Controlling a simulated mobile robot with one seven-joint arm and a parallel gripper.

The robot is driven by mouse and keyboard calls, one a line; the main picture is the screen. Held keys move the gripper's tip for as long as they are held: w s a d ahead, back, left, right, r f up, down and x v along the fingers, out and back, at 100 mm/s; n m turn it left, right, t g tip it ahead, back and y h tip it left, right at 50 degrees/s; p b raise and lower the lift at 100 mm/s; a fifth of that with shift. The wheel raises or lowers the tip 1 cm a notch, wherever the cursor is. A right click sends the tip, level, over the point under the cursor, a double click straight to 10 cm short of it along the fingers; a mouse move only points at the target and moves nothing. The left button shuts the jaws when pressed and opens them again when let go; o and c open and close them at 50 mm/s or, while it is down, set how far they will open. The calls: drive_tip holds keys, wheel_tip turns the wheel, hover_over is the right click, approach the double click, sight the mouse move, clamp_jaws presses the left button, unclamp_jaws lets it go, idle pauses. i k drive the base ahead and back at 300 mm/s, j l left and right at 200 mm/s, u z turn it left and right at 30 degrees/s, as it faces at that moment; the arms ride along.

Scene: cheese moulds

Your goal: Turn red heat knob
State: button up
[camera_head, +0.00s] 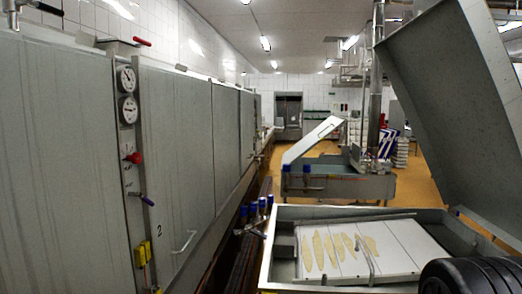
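The red heat knob (134,158) is on the narrow vertical control strip (131,200) of the grey metal cabinet at the left. It sits below two round white dials, the upper dial (126,79) and the lower dial (128,109). Its exact turn angle is too small to read. My gripper is not in view, and nothing is seen touching the knob.
Yellow fittings (142,254) sit low on the strip. A red-handled lever (142,41) is on top of the cabinet. An open metal vat (283,250) stands at the lower right, with a large raised lid (450,110). A black ribbed object (470,277) fills the bottom right corner.

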sight(136, 158)
drive_tip(key=i+l+u, duration=0.25)
drive_tip(key=i, duration=0.2)
drive_tip(key=i+l+u, duration=0.1)
drive_tip(key=i+u, duration=0.2)
drive_tip(key=i, duration=0.15)
drive_tip(key=i+l+u, duration=0.1)
drive_tip(key=u, duration=0.4)
drive_tip(key=i+l+u, duration=0.15)
drive_tip(key=u, duration=0.35)
drive_tip(key=i+l+u, duration=0.15)
drive_tip(key=u, duration=0.3)
drive_tip(key=l, duration=0.1)
